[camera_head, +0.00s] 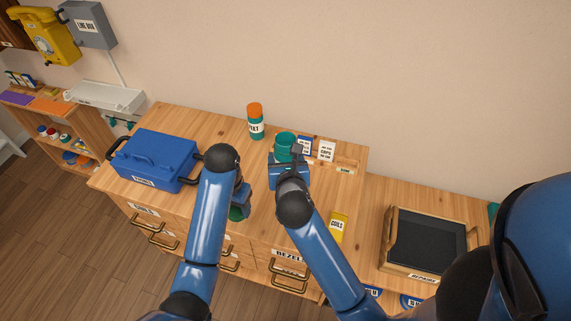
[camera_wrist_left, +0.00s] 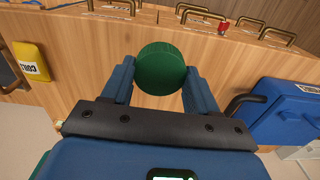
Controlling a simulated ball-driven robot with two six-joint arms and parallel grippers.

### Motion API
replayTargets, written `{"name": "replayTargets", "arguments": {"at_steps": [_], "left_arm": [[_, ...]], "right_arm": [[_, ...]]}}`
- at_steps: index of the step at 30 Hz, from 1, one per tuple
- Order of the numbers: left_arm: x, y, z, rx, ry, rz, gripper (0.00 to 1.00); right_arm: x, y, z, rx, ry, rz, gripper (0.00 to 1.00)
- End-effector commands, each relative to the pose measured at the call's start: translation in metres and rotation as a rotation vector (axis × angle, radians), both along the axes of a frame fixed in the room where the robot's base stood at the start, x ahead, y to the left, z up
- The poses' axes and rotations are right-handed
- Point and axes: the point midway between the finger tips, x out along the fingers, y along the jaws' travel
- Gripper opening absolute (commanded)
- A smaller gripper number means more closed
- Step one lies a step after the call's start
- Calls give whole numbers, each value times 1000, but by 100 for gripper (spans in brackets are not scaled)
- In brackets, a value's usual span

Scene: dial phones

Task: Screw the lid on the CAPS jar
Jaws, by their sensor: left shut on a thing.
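My left gripper (camera_wrist_left: 160,80) is shut on a round green lid (camera_wrist_left: 160,69), its two blue fingers on either side of it. In the head view the lid (camera_head: 237,213) shows only in part, below the left gripper (camera_head: 241,205) and beside my arm, near the front of the wooden cabinet top. A teal-green jar (camera_head: 285,141) stands farther back on the cabinet. My right gripper (camera_head: 293,158) is right at the jar and partly hides it; whether its fingers are closed on the jar cannot be told. A small white card reading CAPS (camera_head: 327,149) stands right of the jar.
A blue toolbox (camera_head: 155,158) stands at the left of the cabinet top (camera_head: 190,122). An orange-capped bottle (camera_head: 255,122) stands behind, left of the jar. A yellow COILS box (camera_head: 338,226) is at the front right. A black-topped tray (camera_head: 427,240) lies on the right-hand surface.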

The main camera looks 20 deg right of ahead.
Motion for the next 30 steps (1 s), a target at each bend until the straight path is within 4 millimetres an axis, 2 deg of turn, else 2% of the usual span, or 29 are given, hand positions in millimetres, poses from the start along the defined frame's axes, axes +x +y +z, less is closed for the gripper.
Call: {"name": "replayTargets", "arguments": {"at_steps": [10,11,23,30], "left_arm": [[0,0,0,0,0,0,31],[0,0,0,0,0,0,31],[0,0,0,0,0,0,31],[0,0,0,0,0,-2,31]], "right_arm": [[0,0,2,0,-2,0,24],[0,0,2,0,-2,0,65],[0,0,2,-1,-3,0,4],[0,0,2,0,-3,0,4]]}}
